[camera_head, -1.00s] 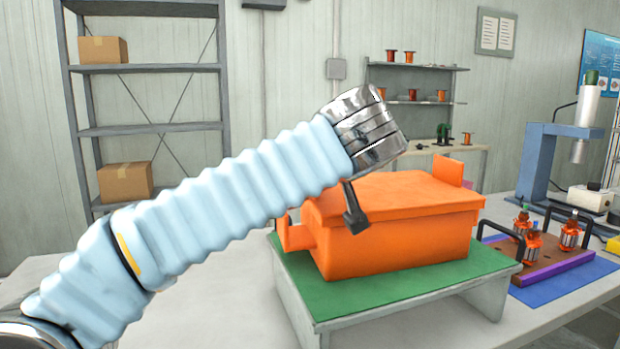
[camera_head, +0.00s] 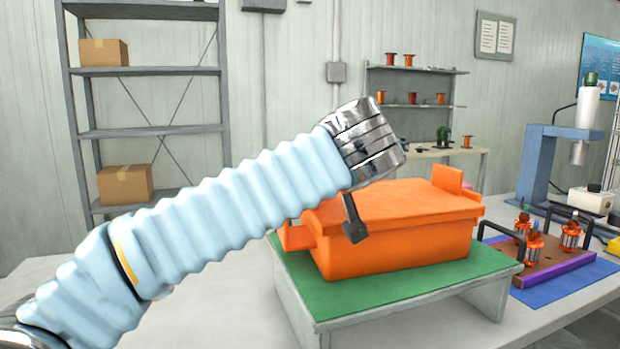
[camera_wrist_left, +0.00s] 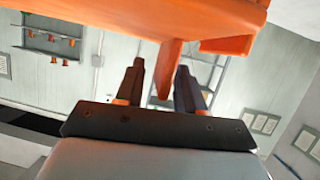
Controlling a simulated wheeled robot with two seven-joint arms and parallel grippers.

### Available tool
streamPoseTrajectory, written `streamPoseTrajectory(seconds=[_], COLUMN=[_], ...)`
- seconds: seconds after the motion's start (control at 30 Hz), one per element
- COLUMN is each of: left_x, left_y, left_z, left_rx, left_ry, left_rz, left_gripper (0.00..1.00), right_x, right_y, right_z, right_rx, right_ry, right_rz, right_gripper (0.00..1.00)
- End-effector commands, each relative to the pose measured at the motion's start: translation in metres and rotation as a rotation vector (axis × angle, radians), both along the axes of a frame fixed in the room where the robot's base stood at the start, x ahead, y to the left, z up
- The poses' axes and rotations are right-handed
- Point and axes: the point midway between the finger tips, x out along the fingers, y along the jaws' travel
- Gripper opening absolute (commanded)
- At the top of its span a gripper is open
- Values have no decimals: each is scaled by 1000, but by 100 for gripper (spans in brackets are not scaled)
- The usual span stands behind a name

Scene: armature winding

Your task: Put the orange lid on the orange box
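The orange box (camera_head: 400,247) stands on a green-topped stand in the head view. The orange lid (camera_head: 390,207) lies over its top, level to the eye; an upright orange tab (camera_head: 447,180) shows at the right end. A gap shows beside the tab, at the picture-left finger. My right gripper is out of view.
The green-topped stand (camera_head: 350,299) sits on a pale table. To its right are a brown fixture (camera_head: 548,258) with several copper-wound parts and a blue press (camera_head: 537,165). Shelves (camera_head: 150,130) stand at the back left. The table left of the stand is clear.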

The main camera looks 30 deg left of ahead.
Motion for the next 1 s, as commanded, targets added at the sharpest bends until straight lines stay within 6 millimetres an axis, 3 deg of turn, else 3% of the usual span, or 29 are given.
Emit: streamPoseTrajectory(seconds=[0.2, 0.7, 1.0], left_x=[-1, -72, -80], left_y=[-2, -70, -77], left_z=[11, 49, 53], left_rx=[0, -1, 0], left_ry=[0, -1, 0], left_rz=[-1, -3, 0], left_gripper=[38, 38, 38], right_x=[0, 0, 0], right_y=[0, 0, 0], right_z=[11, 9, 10], right_rx=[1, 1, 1], right_ry=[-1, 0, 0], right_rz=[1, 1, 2], right_gripper=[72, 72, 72])
